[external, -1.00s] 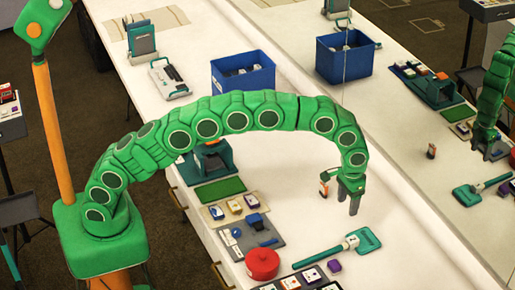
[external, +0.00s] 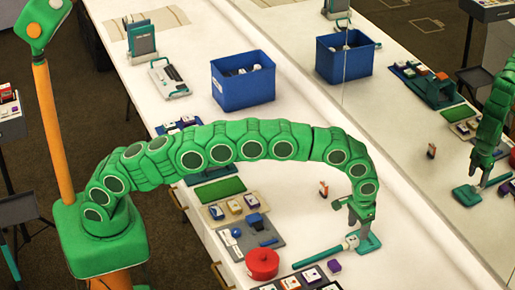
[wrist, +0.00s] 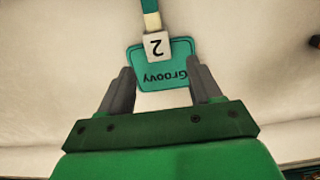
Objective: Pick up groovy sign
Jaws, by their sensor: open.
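The groovy sign is a teal paddle with a flat head (external: 371,243) lying on the white counter. Its teal handle (external: 316,257) points left toward the red pot. In the wrist view the sign's head (wrist: 150,82) reads "Groovy" upside down, and a white block marked "2" sits where the handle joins. My gripper (external: 357,229) is at the head end of the sign, above or close to it. In the wrist view my gripper (wrist: 159,68) is open, with one finger on each side of the head. I cannot tell whether the fingers touch it.
A red round pot (external: 262,264) and a tray of small blocks (external: 305,279) lie left of the sign. A small purple block (external: 334,266) is just in front of the handle. An orange-and-dark item (external: 323,189) stands behind. A mirror wall runs along the right.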

